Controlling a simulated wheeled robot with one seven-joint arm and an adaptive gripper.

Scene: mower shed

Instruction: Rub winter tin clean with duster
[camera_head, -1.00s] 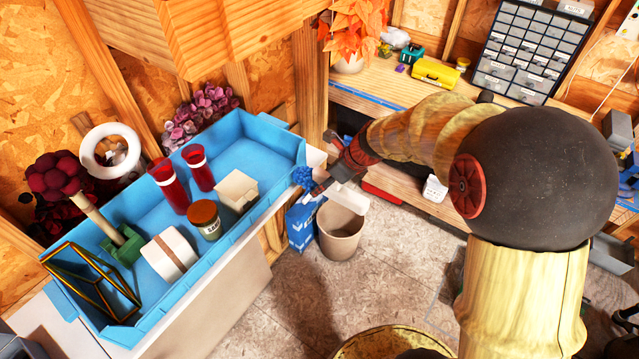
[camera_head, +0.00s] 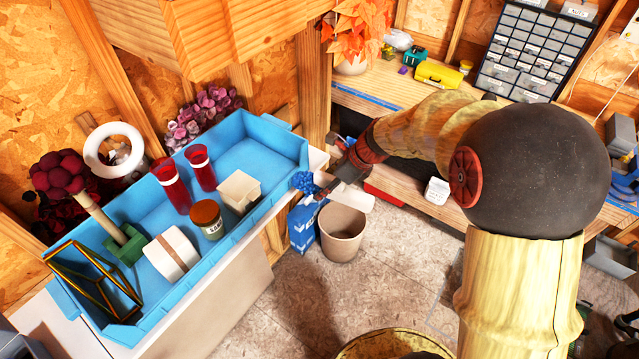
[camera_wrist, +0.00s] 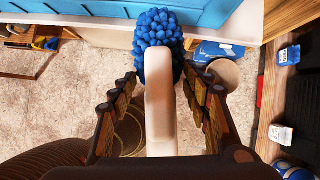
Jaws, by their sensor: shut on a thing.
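The duster has a blue knobbly head (camera_head: 305,182) and a pale handle, which shows in the wrist view (camera_wrist: 159,105). My gripper (camera_head: 335,185) is shut on the handle, with one finger on each side in the wrist view (camera_wrist: 158,88). The duster head is beside the right end of the blue tray (camera_head: 262,215). I cannot tell which is the winter tin; the labels are unreadable.
A green-based stand with a dark red knobbly top (camera_head: 60,172) and a gold wire frame (camera_head: 92,280) occupy the tray's left end. A beige bin (camera_head: 342,232) stands on the floor below my gripper. A wooden workbench (camera_head: 400,95) is behind. The tray's far right part is clear.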

